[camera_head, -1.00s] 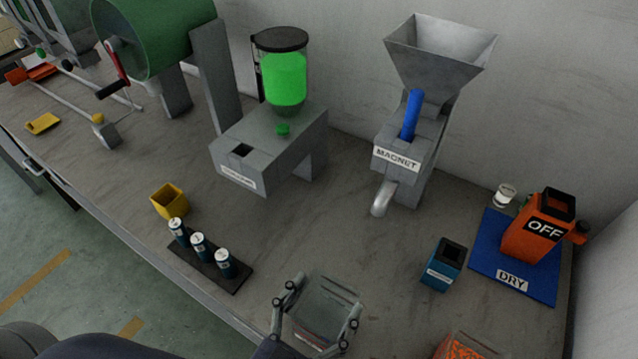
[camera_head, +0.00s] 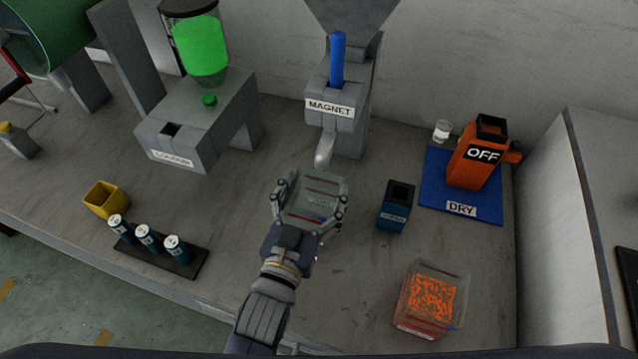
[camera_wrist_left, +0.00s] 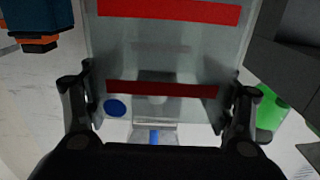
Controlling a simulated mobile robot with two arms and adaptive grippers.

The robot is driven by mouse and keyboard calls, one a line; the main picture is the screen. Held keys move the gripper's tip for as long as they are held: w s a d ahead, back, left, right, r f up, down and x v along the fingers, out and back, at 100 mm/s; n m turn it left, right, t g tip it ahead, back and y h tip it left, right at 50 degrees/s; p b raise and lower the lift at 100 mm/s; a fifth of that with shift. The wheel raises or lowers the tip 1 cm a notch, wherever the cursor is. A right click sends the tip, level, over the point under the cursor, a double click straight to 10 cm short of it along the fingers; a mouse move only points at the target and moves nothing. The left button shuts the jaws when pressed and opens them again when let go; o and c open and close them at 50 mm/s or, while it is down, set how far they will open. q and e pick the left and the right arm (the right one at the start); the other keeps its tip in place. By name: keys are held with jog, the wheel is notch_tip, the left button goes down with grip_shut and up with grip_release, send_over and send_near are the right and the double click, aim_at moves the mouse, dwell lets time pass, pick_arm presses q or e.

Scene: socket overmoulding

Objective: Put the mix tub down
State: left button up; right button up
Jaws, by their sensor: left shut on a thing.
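The mix tub, a clear square tub with red lines (camera_head: 318,190), is in my left gripper (camera_head: 307,207) in the head view, just in front of the magnet unit's spout (camera_head: 324,152). The gripper's two fingers lie against opposite sides of the tub and are shut on it. In the left wrist view the tub (camera_wrist_left: 165,55) fills the middle between the fingers (camera_wrist_left: 160,100), with two red bands and a blue dot on it. The tub looks empty of granules. I cannot tell whether its base touches the bench. My right gripper is not in view.
A blue cup (camera_head: 396,209) stands close on the right. A clear tub of orange granules (camera_head: 434,300) stands front right. The blue DRY mat (camera_head: 480,209) bears the orange OFF unit (camera_head: 478,160). A rack (camera_head: 180,264) of blue cylinders and a yellow cup (camera_head: 106,199) stand left.

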aim_at(321, 180)
pick_arm(q)
jog(key=x, duration=0.3)
jog(key=shift+b, duration=0.35)
jog(key=shift+w+d+f+b, duration=0.1)
jog(key=shift+f+b, duration=0.6)
jog(key=shift+f, duration=0.15)
jog(key=o, duration=1.4)
jog(key=shift+c, duration=0.2)
